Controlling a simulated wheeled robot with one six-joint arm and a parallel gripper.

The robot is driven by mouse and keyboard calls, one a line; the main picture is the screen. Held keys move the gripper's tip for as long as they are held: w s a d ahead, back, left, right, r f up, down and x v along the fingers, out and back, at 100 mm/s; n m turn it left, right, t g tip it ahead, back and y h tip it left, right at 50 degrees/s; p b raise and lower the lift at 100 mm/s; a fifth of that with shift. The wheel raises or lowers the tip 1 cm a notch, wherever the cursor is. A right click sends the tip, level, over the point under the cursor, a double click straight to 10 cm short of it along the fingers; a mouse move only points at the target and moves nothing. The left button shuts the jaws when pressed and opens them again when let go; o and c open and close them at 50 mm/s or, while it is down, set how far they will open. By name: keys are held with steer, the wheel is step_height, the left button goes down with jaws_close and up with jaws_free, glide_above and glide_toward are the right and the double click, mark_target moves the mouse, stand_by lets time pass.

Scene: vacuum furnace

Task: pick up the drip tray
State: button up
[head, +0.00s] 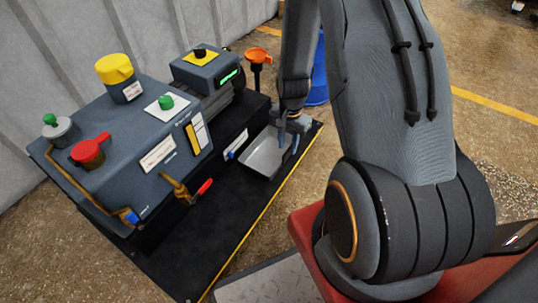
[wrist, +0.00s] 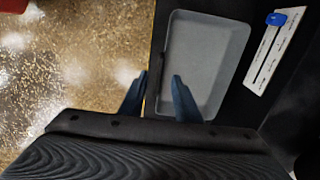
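The drip tray (head: 262,158) is a shallow light-grey rectangular pan on the black base plate, beside the dark machine. It also shows in the wrist view (wrist: 208,65), empty, with its rim unbroken where visible. My gripper (head: 289,142) is at the tray's right side in the head view, pointing down. In the wrist view my gripper (wrist: 159,85) is open with nothing between the fingertips that I can see held. One finger appears over the tray's inside and the other outside its left rim. I cannot tell whether the fingers touch the rim or how high they are.
The dark machine (head: 160,125) has yellow, red and green knobs. A red-tipped handle (head: 203,188) sticks out in front. A gauge with a blue slider (wrist: 272,40) is beside the tray. An orange-topped post (head: 258,58) and blue drum (head: 318,75) stand behind. The front plate is clear.

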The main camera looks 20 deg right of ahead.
mark_target(288, 150)
step_height(288, 150, down, 4)
steer(key=shift+b, duration=1.05)
jaws_close()
stand_by(0.5)
